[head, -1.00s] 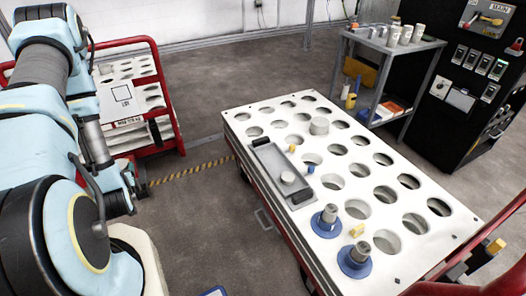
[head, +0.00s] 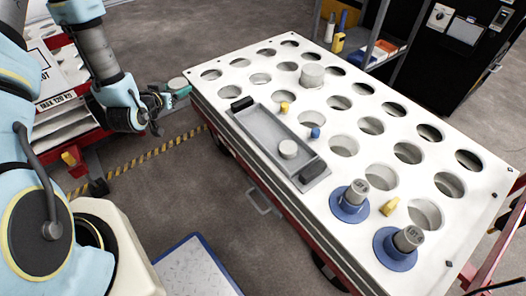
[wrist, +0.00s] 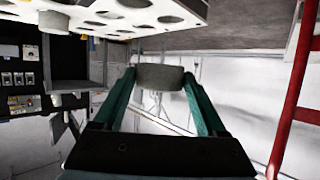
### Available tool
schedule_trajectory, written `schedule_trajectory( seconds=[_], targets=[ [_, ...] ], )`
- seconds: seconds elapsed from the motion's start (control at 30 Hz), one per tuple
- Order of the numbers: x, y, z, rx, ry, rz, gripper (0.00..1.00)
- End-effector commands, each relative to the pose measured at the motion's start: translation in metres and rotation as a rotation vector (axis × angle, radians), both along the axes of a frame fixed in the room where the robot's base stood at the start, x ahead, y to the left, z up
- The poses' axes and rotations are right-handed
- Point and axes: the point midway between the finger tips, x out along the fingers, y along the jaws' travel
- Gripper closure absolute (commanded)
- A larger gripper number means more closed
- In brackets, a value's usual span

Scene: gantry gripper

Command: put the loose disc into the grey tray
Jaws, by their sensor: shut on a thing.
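My gripper (head: 180,90) has teal fingers and is shut on a grey disc (head: 177,83). It holds the disc in the air just off the far left corner of the white table. In the wrist view the disc (wrist: 160,77) sits between the two finger ends. The grey tray (head: 262,122) lies on the table near its left edge, with dark blocks at both ends. The rest of the tray floor looks bare.
The white table (head: 228,88) has rows of round holes. A grey cylinder (head: 312,76), small yellow (head: 285,107) and blue (head: 316,132) pieces, and two blue-flanged holders (head: 350,203) stand on it. A red cart is at left, a shelf at the back.

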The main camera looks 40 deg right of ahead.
Motion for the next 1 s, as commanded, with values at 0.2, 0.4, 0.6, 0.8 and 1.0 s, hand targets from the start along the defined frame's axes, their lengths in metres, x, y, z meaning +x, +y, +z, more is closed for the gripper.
schedule_trajectory(
  seconds=[0.2,0.4,0.6,0.8,1.0],
  targets=[
    [-0.078,-0.099,-0.037,-0.003,-0.007,-0.363,0.94],
    [-0.155,-0.155,-0.056,-0.001,-0.006,-0.653,0.94],
    [-0.203,-0.179,-0.062,0.000,-0.003,-0.819,0.94],
    [-0.216,-0.183,-0.082,0.001,0.002,-0.864,0.94],
    [-0.216,-0.183,-0.116,0.000,0.002,-0.862,0.94]
  ],
)
